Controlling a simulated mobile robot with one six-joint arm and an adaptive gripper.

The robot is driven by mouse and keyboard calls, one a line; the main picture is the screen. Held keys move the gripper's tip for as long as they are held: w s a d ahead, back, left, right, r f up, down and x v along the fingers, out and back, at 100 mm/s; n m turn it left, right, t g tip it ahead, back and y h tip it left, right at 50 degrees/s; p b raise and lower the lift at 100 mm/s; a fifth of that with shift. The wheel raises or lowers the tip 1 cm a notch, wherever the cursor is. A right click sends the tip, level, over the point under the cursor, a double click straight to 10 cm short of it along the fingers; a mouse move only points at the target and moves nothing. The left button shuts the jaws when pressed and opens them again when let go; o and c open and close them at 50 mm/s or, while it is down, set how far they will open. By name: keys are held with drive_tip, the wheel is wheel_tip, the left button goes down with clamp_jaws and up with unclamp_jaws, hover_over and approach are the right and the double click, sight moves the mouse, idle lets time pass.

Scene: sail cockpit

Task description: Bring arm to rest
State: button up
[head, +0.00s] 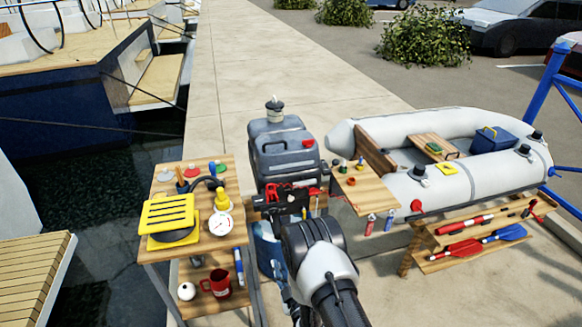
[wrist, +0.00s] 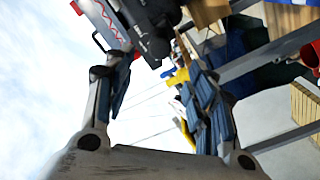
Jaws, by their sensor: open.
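My gripper (wrist: 157,75) is open in the wrist view, its two fingers spread with nothing held between them. Open sky and part of the scene show through the gap. The fingers are hard to make out there. The wrist view is strongly tilted, with sky at left and wooden surfaces at right.
A wooden side table (head: 156,255) at left holds a yellow slatted piece (head: 167,213), a white gauge (head: 221,223) and a red mug (head: 219,283) on its lower shelf. A grey inflatable boat (head: 490,190) is at right, above a rack with paddles (head: 503,235). The dock walkway (head: 265,60) behind is clear.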

drive_tip(key=w+d+r+m+g+h, duration=0.25)
drive_tip(key=w+r, duration=0.45)
drive_tip(key=r, duration=0.5)
drive_tip(key=s+d+r+m+g, duration=0.3)
drive_tip(key=d+r+m, duration=0.15)
drive_tip(key=r, duration=0.55)
drive_tip(key=s+d+r+m+g+h, duration=0.1)
drive_tip(key=s+d+r+g, duration=0.15)
drive_tip(key=s+r, duration=0.4)
drive_tip(key=s+d+r+m+g+h, duration=0.1)
drive_tip(key=s+d+r, duration=0.25)
drive_tip(key=s, duration=0.65)
drive_tip(key=s+d+m+g, duration=0.3)
drive_tip(key=s, duration=1.6)
drive_tip(key=shift+r+g, duration=0.15)
drive_tip(key=shift+g, duration=0.25)
drive_tip(key=shift+h, duration=0.25)
